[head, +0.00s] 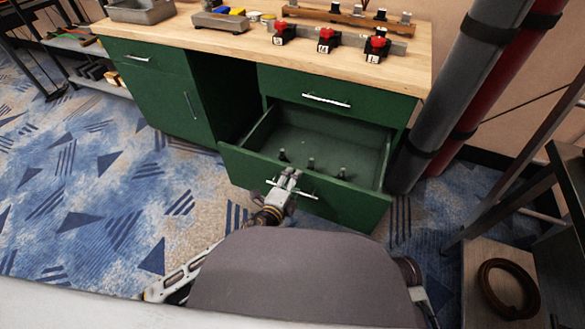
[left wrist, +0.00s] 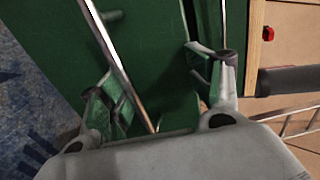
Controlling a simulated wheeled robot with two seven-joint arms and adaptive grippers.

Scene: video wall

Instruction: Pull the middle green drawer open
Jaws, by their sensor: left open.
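The middle green drawer (head: 310,190) is pulled out from the workbench, its inside visible, with three small dark pegs with pale tops in it. Its silver bar handle (head: 305,191) is on the front panel. My left gripper (head: 283,184) is at this handle, over its left part. In the left wrist view, the handle bar (left wrist: 118,62) runs between the two spread fingers of the gripper (left wrist: 150,85) toward the palm. The fingers are open; I cannot tell whether either touches the bar. My right gripper is not visible.
A closed green drawer (head: 345,98) with its own handle is directly above. The wooden worktop (head: 225,45) holds trays and red-black parts. Grey and red pipes (head: 465,85) stand close on the right. A stand with a brown ring (head: 508,290) is lower right. Carpet is clear at left.

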